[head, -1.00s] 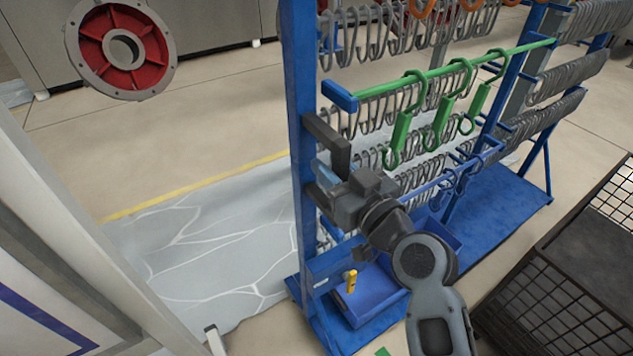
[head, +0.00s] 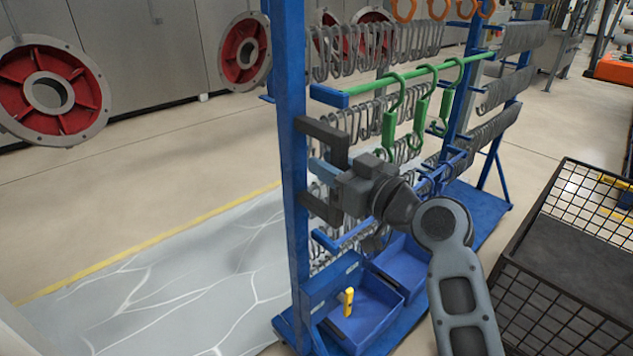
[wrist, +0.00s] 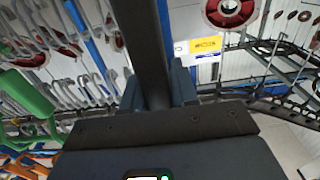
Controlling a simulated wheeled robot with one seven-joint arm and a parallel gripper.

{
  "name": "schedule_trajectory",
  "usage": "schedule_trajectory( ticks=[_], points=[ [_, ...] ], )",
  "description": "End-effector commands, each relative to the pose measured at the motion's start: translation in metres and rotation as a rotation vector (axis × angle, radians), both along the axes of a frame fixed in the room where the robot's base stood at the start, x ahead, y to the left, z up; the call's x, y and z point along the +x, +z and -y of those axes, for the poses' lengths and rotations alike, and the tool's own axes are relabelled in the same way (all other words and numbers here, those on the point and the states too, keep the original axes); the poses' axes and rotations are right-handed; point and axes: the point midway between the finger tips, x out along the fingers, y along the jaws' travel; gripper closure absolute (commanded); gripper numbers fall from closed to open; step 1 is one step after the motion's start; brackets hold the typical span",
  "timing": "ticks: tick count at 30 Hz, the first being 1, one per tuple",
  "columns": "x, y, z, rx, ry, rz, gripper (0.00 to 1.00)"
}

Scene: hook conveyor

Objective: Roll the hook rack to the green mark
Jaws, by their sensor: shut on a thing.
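The hook rack is a blue frame (head: 288,190) with rows of grey hooks, orange hooks at the top and green hooks (head: 390,125) on a green rail. It stands upright in the middle of the head view. A dark handle (head: 322,133) sticks out from its near post. My gripper (head: 325,172) is shut on this handle. In the wrist view the handle's dark bar (wrist: 150,50) passes between my two blue-grey fingers (wrist: 155,88). My arm hides part of the lower hooks. The green mark is not in view now.
A black wire crate (head: 545,290) stands close on the right. A grey marbled floor sheet (head: 170,290) with a yellow line lies left of the rack. Red-centred round flanges (head: 48,93) show at the back left. A blue bin (head: 365,310) sits on the rack's base.

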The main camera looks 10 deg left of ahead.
Motion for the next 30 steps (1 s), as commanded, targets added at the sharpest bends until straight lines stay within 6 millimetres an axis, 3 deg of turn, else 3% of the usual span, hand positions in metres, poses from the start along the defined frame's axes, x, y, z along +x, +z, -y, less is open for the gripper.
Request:
schedule_trajectory(
  ticks=[14,15,21,30],
  points=[
    [0.0052,0.0006,0.0053,-0.001,0.002,-0.001,1.0],
    [0.0052,0.0005,0.0052,-0.001,0.002,0.0,0.71],
    [0.0052,0.0002,0.0052,-0.001,0.002,-0.001,0.52],
    [0.0035,-0.0005,0.0079,-0.001,0.001,-0.001,0.51]
  ],
)
